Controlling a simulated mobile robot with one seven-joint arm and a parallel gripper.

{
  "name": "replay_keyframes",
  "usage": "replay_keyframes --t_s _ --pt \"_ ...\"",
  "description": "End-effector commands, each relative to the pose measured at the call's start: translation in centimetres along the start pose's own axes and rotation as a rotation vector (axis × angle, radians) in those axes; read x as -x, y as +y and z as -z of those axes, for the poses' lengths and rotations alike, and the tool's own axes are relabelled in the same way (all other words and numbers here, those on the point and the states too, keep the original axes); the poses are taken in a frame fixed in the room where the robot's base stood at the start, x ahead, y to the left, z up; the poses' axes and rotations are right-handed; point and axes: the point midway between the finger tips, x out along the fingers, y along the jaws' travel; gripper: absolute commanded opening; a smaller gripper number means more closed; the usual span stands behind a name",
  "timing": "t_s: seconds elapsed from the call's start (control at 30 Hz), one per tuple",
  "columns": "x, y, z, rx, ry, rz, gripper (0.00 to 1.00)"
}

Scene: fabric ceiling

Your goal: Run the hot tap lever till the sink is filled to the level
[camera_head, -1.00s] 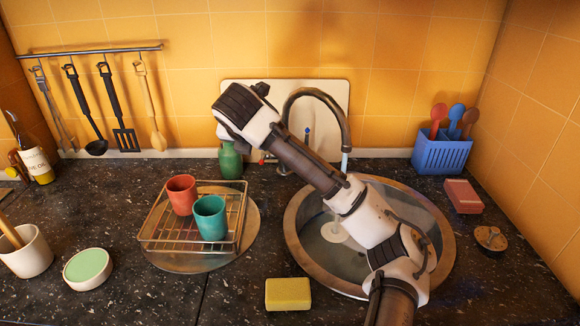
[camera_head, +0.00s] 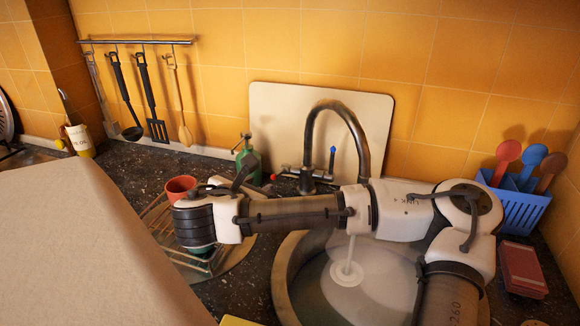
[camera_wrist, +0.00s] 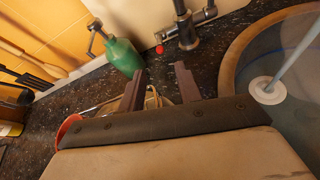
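The dark metal tap (camera_head: 364,135) stands behind the round sink (camera_head: 284,262). Its red-tipped lever (camera_head: 274,176) points left, and the red tip also shows in the wrist view (camera_wrist: 159,49). Its blue-tipped lever (camera_head: 332,152) stands upright. Water (camera_wrist: 297,58) runs from the spout into the sink, making a pale foamy patch (camera_head: 347,272) in the standing water. I cannot make out a level mark. In the wrist view my gripper (camera_wrist: 160,70) is open and empty, its fingers apart, short of the red tip. In the head view my arm hides part of the sink.
A green bottle (camera_head: 249,160) stands close left of the red lever. A wire rack (camera_head: 190,262) holds a red cup (camera_head: 181,187) and a mostly hidden teal cup. A large beige surface (camera_head: 80,250) covers the lower left. A blue basket (camera_head: 520,208) and red block (camera_head: 522,268) are at right.

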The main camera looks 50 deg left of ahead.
Motion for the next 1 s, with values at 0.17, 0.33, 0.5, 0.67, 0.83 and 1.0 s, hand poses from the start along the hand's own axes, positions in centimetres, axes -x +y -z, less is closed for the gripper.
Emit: replay_keyframes --t_s 0.17,0.33,0.5,0.67,0.83,1.0 --pt "-3.1 -0.1 -0.3 -0.001 0.001 0.006 0.34" --pt "-6.9 -0.1 -0.3 -0.001 0.001 0.006 0.34" --pt "-10.1 -0.1 -0.3 0.000 0.001 0.005 0.34" --pt "-12.1 -0.1 -0.2 0.000 0.001 0.003 0.34" --pt "-12.9 -0.1 -0.1 0.000 0.001 0.001 0.34" --pt "-13.0 -0.1 -0.1 0.000 0.001 0.001 0.34"
